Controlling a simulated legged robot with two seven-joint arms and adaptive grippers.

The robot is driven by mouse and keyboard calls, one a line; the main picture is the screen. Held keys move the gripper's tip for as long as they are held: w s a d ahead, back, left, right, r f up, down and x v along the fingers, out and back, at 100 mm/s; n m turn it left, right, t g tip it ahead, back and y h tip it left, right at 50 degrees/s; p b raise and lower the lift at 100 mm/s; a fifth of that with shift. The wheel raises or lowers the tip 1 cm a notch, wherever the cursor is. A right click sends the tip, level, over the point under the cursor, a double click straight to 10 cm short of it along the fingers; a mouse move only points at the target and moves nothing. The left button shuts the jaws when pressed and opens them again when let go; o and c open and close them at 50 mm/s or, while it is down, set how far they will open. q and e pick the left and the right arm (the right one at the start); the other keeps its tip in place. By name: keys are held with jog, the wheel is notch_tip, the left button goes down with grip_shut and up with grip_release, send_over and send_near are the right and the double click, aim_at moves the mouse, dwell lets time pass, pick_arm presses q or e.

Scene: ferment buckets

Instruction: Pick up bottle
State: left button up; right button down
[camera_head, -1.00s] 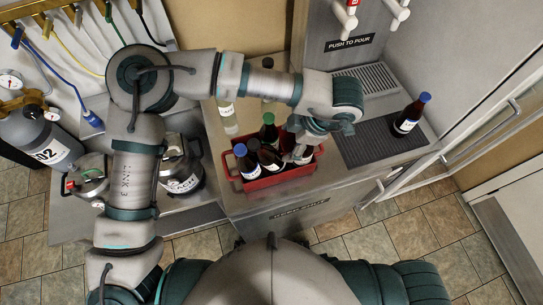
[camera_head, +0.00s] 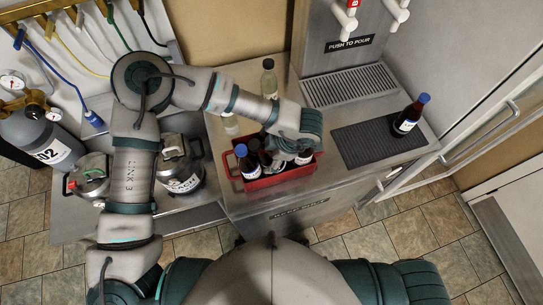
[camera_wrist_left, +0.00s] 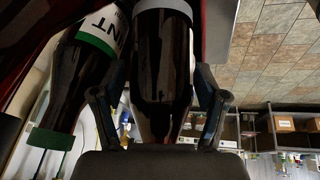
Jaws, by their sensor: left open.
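A red crate (camera_head: 285,177) on the steel counter holds several dark bottles. A blue-capped bottle (camera_head: 246,163) stands at its left end, and other bottles are partly hidden by my arm. My left gripper (camera_head: 287,156) is over the crate's right part. In the left wrist view, its two open fingers (camera_wrist_left: 160,112) lie on either side of a dark bottle (camera_wrist_left: 163,55) with a pale label. A green-capped bottle (camera_wrist_left: 85,70) is left of the fingers there. Another blue-capped dark bottle (camera_head: 408,116) stands on the ribbed black mat at right.
Clear bottles (camera_head: 269,78) stand behind the crate. A drip grate (camera_head: 348,86) lies below the white taps. Steel kegs (camera_head: 180,165) and a CO2 cylinder (camera_head: 45,143) are at left. The black mat (camera_head: 365,145) has free room left of its bottle.

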pick_arm(q)
grip_shut()
jog(key=shift+r, duration=0.1)
